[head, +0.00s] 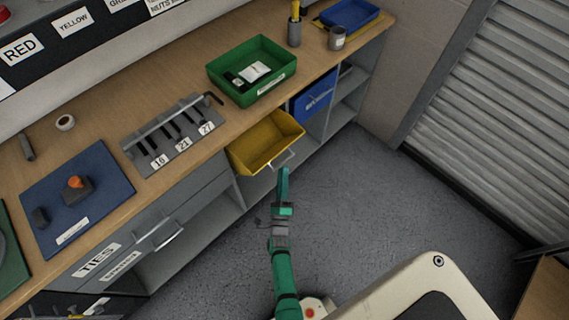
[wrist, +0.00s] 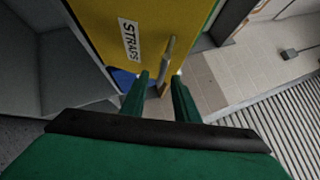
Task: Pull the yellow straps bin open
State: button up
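The yellow straps bin (head: 266,143) stands out from its slot under the workbench top in the head view, tilted with its open top showing. In the wrist view its yellow front (wrist: 104,28) carries a STRAPS label (wrist: 130,40) and a grey bar handle (wrist: 168,56). My gripper (head: 284,172) is just in front of the bin's handle in the head view. In the wrist view my gripper (wrist: 160,82) has its two green fingers apart, one on each side of the handle's lower end. I cannot tell whether they touch it.
A blue bin (head: 313,97) sits in the slot to the right. A green tray (head: 252,72) and a grey tool rack (head: 172,135) stand on the workbench (head: 118,108) above. A TIES drawer (head: 140,240) is to the left. The grey floor (head: 350,195) is clear.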

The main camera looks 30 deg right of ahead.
jog(key=shift+v, duration=2.6)
jog(key=s+a+r+n+y, duration=0.3)
jog(key=s+a+n+y, duration=0.1)
jog(key=s+a+n, duration=0.3)
jog(key=s+a+r+n+y, duration=0.3)
jog(key=s+a+n, duration=0.4)
jog(key=a, duration=0.1)
jog(key=s+a+r+n+g+y, duration=0.1)
jog(key=s+a+r+n+y, duration=0.1)
jog(key=s+r+n, duration=0.4)
jog(key=s+a+r+n+g+y, duration=0.1)
jog(key=s+a+r+n+y, duration=0.2)
jog(key=s+r+n, duration=0.3)
notch_tip(320, 180, up, 5)
jog(key=a+n, duration=0.1)
jog(key=n, duration=0.1)
jog(key=shift+a+n, duration=0.3)
jog(key=shift+a, duration=0.05)
